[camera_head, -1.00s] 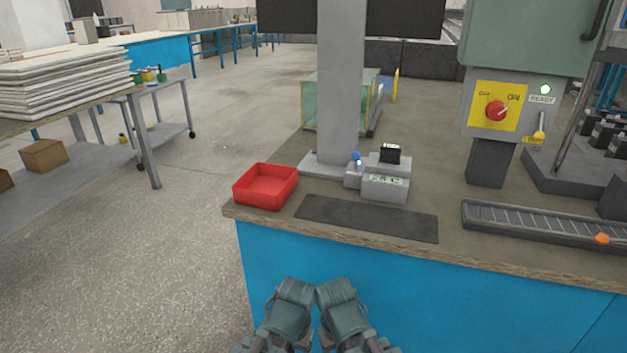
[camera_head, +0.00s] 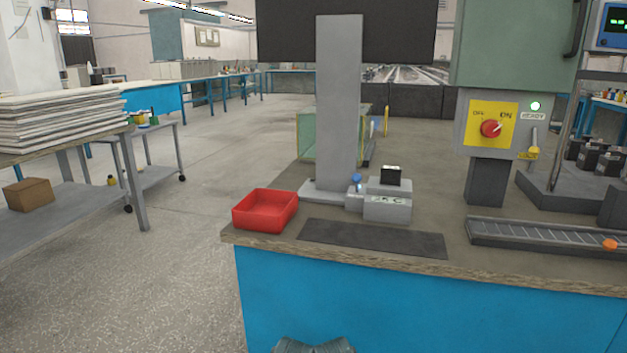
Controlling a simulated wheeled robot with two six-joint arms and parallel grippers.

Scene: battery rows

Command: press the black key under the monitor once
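The dark monitor (camera_head: 400,32) is cut by the top edge, in front of me, with its grey post (camera_head: 339,110) standing on the bench. At the foot of the post sits a small grey device (camera_head: 387,208) with dark marks on its front. A small black block (camera_head: 390,176) stands on top of the device; I cannot tell if it is the black key. No other clear black key shows under the monitor. Neither gripper is in view; only the tops of my own arm parts show at the bottom edge, well short of the device.
A red tray (camera_head: 265,210) stands left of the post, and a dark mat (camera_head: 372,239) lies before the device. A roller track (camera_head: 540,238) and a green cabinet with a red switch (camera_head: 491,129) are at right. Open floor lies left of the bench.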

